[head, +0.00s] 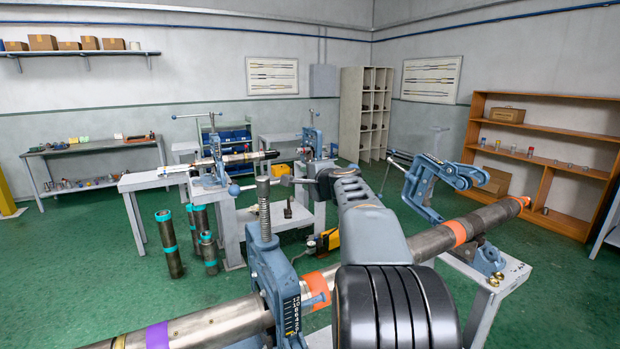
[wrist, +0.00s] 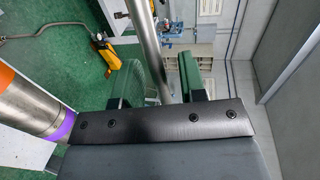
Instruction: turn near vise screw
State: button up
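The near vise (head: 280,285) is a blue frame around a long grey pipe (head: 215,326) in the head view. Its threaded screw (head: 264,207) stands upright, with a ball-ended handle bar (head: 246,186) across the top. My gripper (head: 306,181) is beside the right end of this bar, partly hidden by my own wrist. In the wrist view its two green fingers (wrist: 160,82) are apart. A smooth metal rod (wrist: 145,35), apparently the handle bar, runs between them. I cannot tell whether either finger touches it.
A second blue vise (head: 425,185) stands open farther along the pipe. Another bench with vises (head: 215,170) is behind, and loose upright pipes (head: 170,245) stand on the floor at left. A yellow tool (head: 325,241) lies low behind the near vise.

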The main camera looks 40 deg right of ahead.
jog(key=shift+c, duration=0.4)
grip_shut()
